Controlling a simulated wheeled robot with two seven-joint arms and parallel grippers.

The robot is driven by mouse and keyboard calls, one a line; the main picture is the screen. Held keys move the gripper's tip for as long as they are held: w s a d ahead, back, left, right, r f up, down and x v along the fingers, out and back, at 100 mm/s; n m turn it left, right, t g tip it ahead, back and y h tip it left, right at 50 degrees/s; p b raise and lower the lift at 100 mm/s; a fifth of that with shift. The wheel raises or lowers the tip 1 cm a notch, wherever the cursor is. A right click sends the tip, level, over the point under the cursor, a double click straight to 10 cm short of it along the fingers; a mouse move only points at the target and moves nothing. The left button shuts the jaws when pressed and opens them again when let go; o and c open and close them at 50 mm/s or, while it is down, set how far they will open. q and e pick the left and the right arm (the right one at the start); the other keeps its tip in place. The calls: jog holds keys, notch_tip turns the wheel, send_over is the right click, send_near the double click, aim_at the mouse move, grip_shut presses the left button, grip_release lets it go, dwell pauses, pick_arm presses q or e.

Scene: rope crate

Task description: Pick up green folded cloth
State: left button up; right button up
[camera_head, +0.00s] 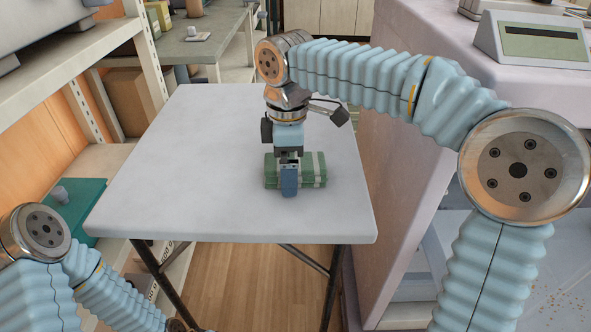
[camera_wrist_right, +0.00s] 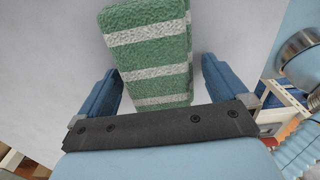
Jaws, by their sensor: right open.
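The green folded cloth (camera_head: 312,170) with pale stripes lies on the white table (camera_head: 180,165), right of its middle. In the right wrist view the cloth (camera_wrist_right: 150,45) reaches in between the two blue fingers. My right gripper (camera_head: 289,180) points down over the cloth and hides part of it in the head view. In the right wrist view my right gripper (camera_wrist_right: 162,85) is open, one finger on each side of the cloth. I cannot tell whether the fingers touch it. My left gripper is not in view; only my left arm shows at lower left.
The rest of the tabletop is bare. A pale counter (camera_head: 440,50) with a grey device (camera_head: 530,38) stands close at the right.

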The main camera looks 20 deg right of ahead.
jog(key=c, duration=1)
jog(key=shift+r, duration=0.15)
notch_tip(320, 180, up, 10)
jog(key=shift+f+p, duration=0.1)
jog(key=shift+p, duration=1)
jog(key=o, duration=0.5)
jog(key=shift+c, duration=0.2)
jog(key=c, duration=0.3)
